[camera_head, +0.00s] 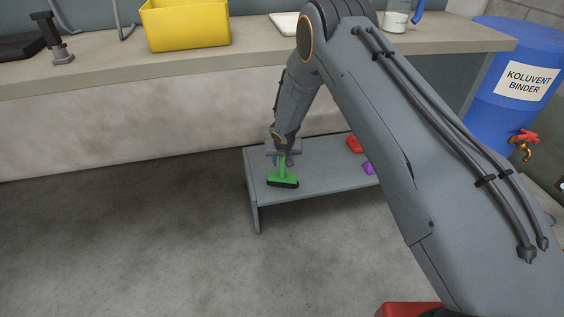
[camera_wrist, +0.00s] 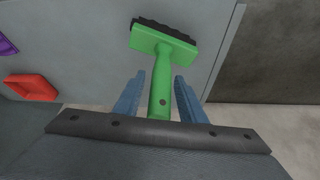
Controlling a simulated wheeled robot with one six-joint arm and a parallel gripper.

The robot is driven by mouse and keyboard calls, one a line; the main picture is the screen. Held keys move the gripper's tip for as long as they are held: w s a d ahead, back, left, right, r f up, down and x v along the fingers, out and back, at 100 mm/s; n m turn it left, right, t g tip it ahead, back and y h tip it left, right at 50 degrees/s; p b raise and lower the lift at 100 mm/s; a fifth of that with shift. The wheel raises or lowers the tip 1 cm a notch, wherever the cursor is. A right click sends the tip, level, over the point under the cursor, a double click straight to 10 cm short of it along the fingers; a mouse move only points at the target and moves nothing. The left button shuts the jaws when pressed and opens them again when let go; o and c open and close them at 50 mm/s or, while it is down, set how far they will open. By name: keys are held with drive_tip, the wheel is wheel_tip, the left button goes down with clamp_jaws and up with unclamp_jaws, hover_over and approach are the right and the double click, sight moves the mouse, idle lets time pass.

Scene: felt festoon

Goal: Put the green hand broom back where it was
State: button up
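The green hand broom (camera_head: 283,180) is on the low grey bench, near its left end, with its dark bristles low at the bench top. In the wrist view, the broom's green head (camera_wrist: 163,41) points away from me and its handle runs back between my fingers. My gripper (camera_head: 283,160) is over the handle. In the wrist view, my gripper's blue fingers (camera_wrist: 160,78) stand on either side of the handle, with a narrow gap showing on each side. The gripper looks open around it. The handle's end is partly hidden by the gripper body.
The low grey bench (camera_head: 325,181) also bears a red piece (camera_head: 354,145) and a purple piece (camera_head: 368,168), right of the broom. Above it is a counter with a yellow bin (camera_head: 186,25). A blue barrel (camera_head: 515,75) stands right. The floor at left is clear.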

drive_tip(key=s+d+r+g+p, duration=0.1)
drive_tip(key=s+d+r, duration=0.2)
drive_tip(key=s+r, duration=0.5)
drive_tip(key=s+d+r+h, duration=0.1)
drive_tip(key=s+d+r, duration=0.25)
drive_tip(key=r, duration=0.95)
drive_tip(key=s+d+r+g+p, duration=0.1)
drive_tip(key=s+d+r, duration=0.2)
drive_tip(key=s+r, duration=0.55)
drive_tip(key=s+d+r+g, duration=0.1)
drive_tip(key=s+r, duration=0.2)
drive_tip(key=s, duration=0.6)
drive_tip(key=s+d+r+n+g, duration=0.1)
drive_tip(key=s+r, duration=0.3)
drive_tip(key=s, duration=0.4)
drive_tip(key=s+d+r+y, duration=0.1)
drive_tip(key=s+d+r, duration=0.1)
drive_tip(key=s, duration=0.7)
drive_tip(key=shift+s+d+r+n+g, duration=0.2)
drive_tip(key=shift+s+r+n+g, duration=0.2)
drive_tip(key=shift+r, duration=0.25)
drive_tip(key=d+r+m+p, duration=0.3)
drive_tip(key=d+r+p, duration=0.6)
drive_tip(key=p, duration=1)
drive_tip(key=shift+d+r+h, duration=0.3)
drive_tip(key=shift+r, duration=0.6)
